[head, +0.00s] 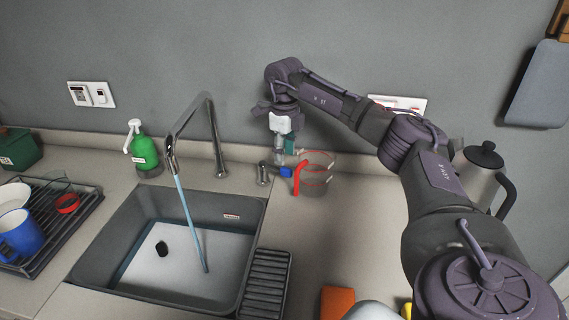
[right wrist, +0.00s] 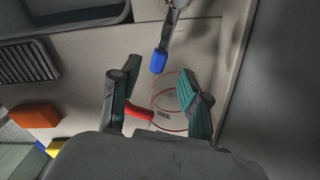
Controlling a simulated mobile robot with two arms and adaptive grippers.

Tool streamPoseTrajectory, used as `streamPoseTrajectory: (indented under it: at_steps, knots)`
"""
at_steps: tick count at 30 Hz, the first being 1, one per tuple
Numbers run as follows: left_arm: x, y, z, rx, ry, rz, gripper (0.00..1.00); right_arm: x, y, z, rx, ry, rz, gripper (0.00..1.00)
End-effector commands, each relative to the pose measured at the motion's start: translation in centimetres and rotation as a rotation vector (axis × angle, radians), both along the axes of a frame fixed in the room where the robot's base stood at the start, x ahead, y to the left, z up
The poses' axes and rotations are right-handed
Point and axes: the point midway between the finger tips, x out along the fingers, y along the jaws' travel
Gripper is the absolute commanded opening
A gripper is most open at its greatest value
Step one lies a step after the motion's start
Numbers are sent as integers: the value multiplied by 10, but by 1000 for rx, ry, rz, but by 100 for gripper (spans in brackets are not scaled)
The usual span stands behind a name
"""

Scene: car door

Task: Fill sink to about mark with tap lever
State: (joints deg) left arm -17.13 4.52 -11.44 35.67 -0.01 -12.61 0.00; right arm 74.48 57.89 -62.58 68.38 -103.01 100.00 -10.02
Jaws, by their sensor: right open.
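The grey sink (head: 145,205) has pale water (head: 170,262) in its bottom. A small red-and-white mark label (head: 231,216) sits on its back wall, above the visible water edge. A blue stream falls from the tall metal tap (head: 213,130) into the sink. The blue-tipped tap lever (head: 285,172) sticks out right of the tap's base; it also shows in the right wrist view (right wrist: 158,62). My right gripper (head: 286,153) is above and by the lever. In the right wrist view, its teal fingers (right wrist: 158,100) are apart and empty, with the lever tip just beyond them.
A clear jug with a red handle (head: 318,176) stands close by the lever and my right gripper. A green soap bottle (head: 144,152) stands left of the tap. A dish rack (head: 60,225) holds cups at left. An orange block (head: 337,301) lies at the front.

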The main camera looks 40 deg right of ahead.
Motion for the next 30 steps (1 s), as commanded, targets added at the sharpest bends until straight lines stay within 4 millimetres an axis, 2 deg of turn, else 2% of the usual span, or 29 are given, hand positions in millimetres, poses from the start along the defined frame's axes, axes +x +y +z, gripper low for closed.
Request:
streamPoseTrajectory:
  at_steps: [3, 9, 20, 28, 30]
  knots:
    - [0, 0, 4, 0, 0, 0, 0, -1, 0, -20, 0, 3, 0, 46]
    - [-1, 0, 7, 0, 1, 0, 0, 0, 0, -41, 1, 1, 0, 46]
    - [-2, 0, 7, 1, 3, 0, 0, 0, 0, -47, 0, -1, 0, 46]
    - [-2, 0, 7, 1, 4, -1, 0, 0, 0, -46, 0, -1, 0, 1]
    - [-2, 0, 7, 1, 4, -1, 0, 0, 0, -46, 0, -1, 0, 0]
